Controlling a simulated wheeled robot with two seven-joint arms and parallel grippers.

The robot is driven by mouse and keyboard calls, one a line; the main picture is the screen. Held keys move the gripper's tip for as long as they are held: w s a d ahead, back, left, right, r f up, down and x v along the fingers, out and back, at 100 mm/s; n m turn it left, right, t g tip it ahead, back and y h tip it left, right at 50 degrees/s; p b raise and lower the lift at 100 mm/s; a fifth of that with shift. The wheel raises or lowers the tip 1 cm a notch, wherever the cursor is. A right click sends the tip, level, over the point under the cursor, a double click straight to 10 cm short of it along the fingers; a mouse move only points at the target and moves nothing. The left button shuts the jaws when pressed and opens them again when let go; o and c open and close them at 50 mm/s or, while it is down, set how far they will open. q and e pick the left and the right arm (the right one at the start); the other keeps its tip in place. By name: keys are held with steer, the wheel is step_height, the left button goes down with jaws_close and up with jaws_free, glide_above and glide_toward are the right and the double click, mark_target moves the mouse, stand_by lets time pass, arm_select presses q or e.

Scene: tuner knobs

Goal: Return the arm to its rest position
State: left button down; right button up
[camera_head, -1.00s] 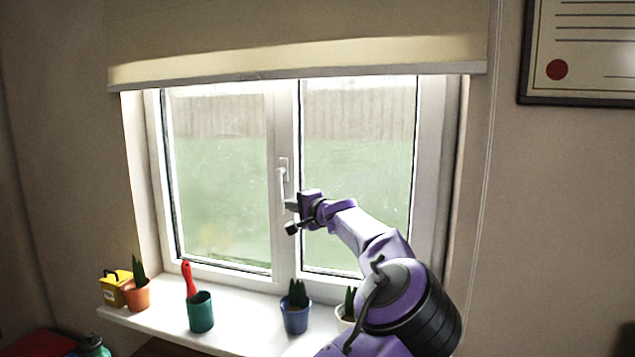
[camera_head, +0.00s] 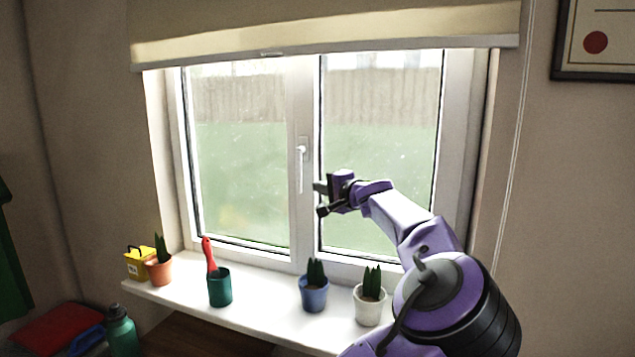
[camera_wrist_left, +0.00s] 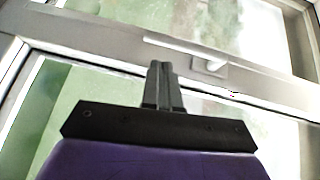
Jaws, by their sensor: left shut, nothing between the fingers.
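My left gripper (camera_head: 317,187) is in front of the window, just right of the lower end of the white window handle (camera_head: 301,165). Its fingers are shut with nothing between them, and it looks apart from the handle. In the head view the handle points down along the middle post. In the left wrist view the closed fingers (camera_wrist_left: 162,82) point toward the window frame, with the handle (camera_wrist_left: 213,65) beyond them. My right gripper is not in view.
The white sill (camera_head: 262,318) below holds a yellow box (camera_head: 138,264), an orange pot (camera_head: 159,272), a green pot (camera_head: 219,288) with a red-handled tool, a blue pot (camera_head: 314,294) and a white pot (camera_head: 368,307). A blind (camera_head: 320,32) hangs above.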

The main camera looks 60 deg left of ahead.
arm_select(q)
steer(key=d, duration=0.5)
steer(key=shift+w+d+r+b, duration=0.3)
steer(key=shift+w+b, duration=0.1)
